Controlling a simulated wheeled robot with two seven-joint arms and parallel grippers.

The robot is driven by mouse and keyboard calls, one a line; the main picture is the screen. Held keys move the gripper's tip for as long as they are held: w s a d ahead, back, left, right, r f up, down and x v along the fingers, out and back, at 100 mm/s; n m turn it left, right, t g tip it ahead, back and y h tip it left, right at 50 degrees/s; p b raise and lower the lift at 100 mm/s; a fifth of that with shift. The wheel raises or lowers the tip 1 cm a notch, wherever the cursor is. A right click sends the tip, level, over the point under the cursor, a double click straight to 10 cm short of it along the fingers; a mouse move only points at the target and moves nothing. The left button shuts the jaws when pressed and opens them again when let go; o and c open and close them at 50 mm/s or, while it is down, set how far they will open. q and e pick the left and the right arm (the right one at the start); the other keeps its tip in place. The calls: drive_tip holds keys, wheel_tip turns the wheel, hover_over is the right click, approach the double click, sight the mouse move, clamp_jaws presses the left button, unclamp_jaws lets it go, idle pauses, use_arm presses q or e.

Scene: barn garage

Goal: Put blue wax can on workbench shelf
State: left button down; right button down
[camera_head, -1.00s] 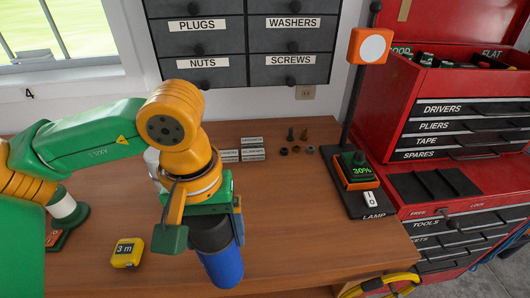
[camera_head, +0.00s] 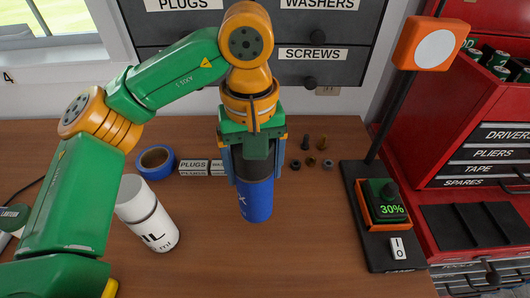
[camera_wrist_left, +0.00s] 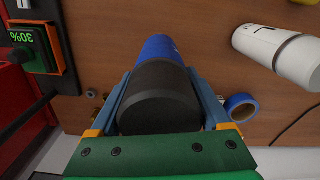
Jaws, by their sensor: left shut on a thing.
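The blue wax can (camera_head: 256,201) is blue with a dark top and stands upright in the head view. My left gripper (camera_head: 254,172) comes down over it from above and is shut on its upper part. In the left wrist view the can (camera_wrist_left: 158,50) sits between the two fingers of the left gripper (camera_wrist_left: 160,110). I cannot tell whether its base touches the wooden workbench (camera_head: 310,250). No shelf is clearly visible. My right gripper is not in view.
Loose bolts and nuts (camera_head: 310,160) lie to the right. A lamp (camera_head: 382,210) stands right, before a red tool chest (camera_head: 480,120). Bench in front is clear.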

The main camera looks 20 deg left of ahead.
use_arm(q)
drive_tip(key=f, duration=0.1)
drive_tip(key=w+f+p, duration=0.1)
drive_tip(key=f, duration=0.1)
drive_tip(key=w+f, duration=0.1)
drive_tip(key=f, duration=0.1)
drive_tip(key=shift+w+a+p, duration=0.2)
drive_tip(key=shift+p, duration=0.15)
drive_tip(key=shift+f, duration=0.5)
drive_tip(key=shift+c, duration=1.4)
unclamp_jaws()
drive_tip(key=shift+f+b, duration=0.15)
drive_tip(key=shift+b, duration=0.2)
drive_tip(key=shift+o, duration=1.4)
